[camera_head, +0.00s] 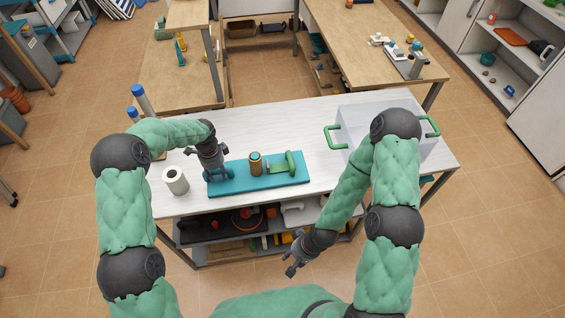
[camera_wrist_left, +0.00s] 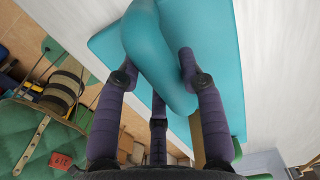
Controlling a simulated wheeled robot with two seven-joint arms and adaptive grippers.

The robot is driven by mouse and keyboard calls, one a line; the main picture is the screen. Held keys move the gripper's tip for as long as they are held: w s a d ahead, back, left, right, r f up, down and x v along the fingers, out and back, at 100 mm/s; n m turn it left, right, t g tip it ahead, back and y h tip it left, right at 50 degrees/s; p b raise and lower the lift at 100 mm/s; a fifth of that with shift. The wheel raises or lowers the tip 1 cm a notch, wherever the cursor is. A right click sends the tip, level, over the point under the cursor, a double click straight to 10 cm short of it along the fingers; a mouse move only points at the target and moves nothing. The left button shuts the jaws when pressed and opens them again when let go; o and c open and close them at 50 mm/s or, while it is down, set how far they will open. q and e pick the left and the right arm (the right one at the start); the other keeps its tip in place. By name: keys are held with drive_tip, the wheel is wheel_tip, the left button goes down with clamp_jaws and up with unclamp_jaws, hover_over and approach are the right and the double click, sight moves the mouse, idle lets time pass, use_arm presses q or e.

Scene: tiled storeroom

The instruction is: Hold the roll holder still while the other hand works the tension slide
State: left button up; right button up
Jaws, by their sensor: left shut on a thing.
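The roll holder (camera_head: 235,186) is a flat teal base lying on the white table, with a brown, dark-topped cylinder (camera_head: 255,163) standing near its middle. A green upright part (camera_head: 290,163) is at its right end; I cannot tell whether this is the tension slide. My left gripper (camera_head: 218,175) is at the base's left end. In the left wrist view its fingers (camera_wrist_left: 155,72) are shut on a rounded teal raised part (camera_wrist_left: 158,45) of the holder. My right gripper (camera_head: 290,268) hangs in front of the table's front edge, fingers apart and empty, well away from the holder.
A white roll (camera_head: 175,180) stands just left of the holder. A clear bin (camera_head: 352,122) with green handles is on the table's right. Blue-capped bottles (camera_head: 142,98) stand at the back left. A shelf (camera_head: 200,232) with items is below. The tabletop behind the holder is clear.

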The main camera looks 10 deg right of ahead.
idle(0.9)
drive_tip(key=shift+o, duration=0.7)
drive_tip(key=n+h, duration=0.1)
drive_tip(key=h, duration=0.1)
approach(279, 165)
drive_tip(key=s, duration=0.1)
drive_tip(key=s+a+f, duration=0.1)
drive_tip(key=s, duration=0.1)
drive_tip(key=s+a, duration=0.1)
drive_tip(key=s, duration=0.1)
drive_tip(key=shift+s+a+f, duration=0.1)
drive_tip(key=shift+a+f, duration=0.05)
drive_tip(key=shift+a, duration=0.1)
drive_tip(key=w+r+n+h, duration=0.2)
drive_tip(key=w+r, duration=0.3)
drive_tip(key=shift+w+d+f, duration=0.1)
drive_tip(key=shift+d+f, duration=0.1)
drive_tip(key=shift+f, duration=2.1)
drive_tip(key=shift+w+d+f, duration=0.1)
drive_tip(key=shift+d+f, duration=0.1)
drive_tip(key=shift+f, duration=2.05)
